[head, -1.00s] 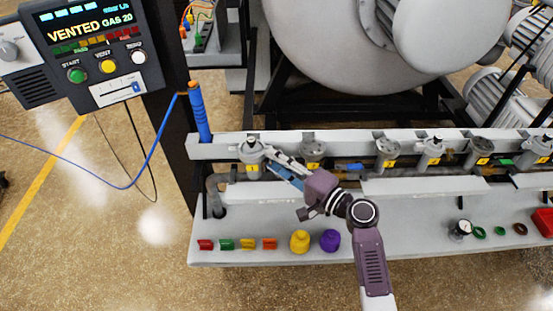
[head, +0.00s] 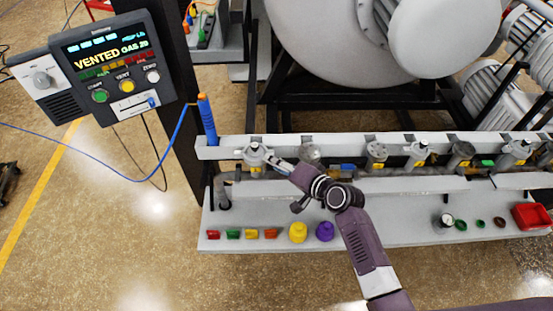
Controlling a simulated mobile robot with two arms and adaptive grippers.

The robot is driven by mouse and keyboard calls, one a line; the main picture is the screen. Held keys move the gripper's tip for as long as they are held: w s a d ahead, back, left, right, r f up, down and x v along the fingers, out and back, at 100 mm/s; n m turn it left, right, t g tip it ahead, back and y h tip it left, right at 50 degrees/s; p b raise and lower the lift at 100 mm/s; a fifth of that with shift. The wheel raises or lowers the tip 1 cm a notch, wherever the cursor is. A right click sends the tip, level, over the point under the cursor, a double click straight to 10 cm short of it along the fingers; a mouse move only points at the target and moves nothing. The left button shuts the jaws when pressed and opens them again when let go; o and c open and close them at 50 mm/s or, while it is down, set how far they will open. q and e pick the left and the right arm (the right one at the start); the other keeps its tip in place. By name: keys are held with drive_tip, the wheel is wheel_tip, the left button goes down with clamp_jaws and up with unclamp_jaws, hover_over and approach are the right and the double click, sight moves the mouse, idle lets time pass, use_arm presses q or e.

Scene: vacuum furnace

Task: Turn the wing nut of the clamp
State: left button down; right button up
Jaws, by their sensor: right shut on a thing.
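A row of grey clamps with yellow tags runs along the manifold rail. The leftmost clamp (head: 255,155) is at the left end of the rail, in the head view. My right gripper (head: 272,160) comes to it from the right, its fingertips at the clamp's right side. It is shut on a small part there, apparently the wing nut, which the fingers mostly hide. My left gripper is not in view.
Small coloured parts, a yellow knob (head: 298,232) and a purple knob (head: 325,231) lie on the front shelf (head: 390,232). A red tray (head: 531,216) is at the right.

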idle(0.3)
drive_tip(key=o, duration=1.2)
drive_tip(key=v, duration=1.2)
